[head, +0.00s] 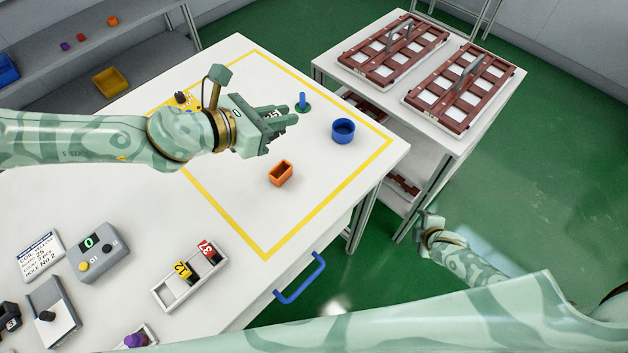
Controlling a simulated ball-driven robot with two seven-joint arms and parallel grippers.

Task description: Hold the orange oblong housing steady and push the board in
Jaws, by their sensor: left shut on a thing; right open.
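The orange oblong housing (281,173) stands on the white table inside the yellow outline, its open top showing a dark hollow. My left gripper (284,117) is above and behind it in the picture, apart from it. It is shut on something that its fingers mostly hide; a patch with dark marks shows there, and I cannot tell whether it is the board. A green round piece with a blue peg (303,103) shows just beyond the fingertips; I cannot tell whether they touch. My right gripper (428,222) is open and empty, off the table's right side.
A blue round housing (343,130) stands right of the orange one. A yellow piece (186,98) is partly behind my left arm. A tray (190,280) with number tags and a grey button box (98,252) lie nearer. A side table (345,75) holds brown racks.

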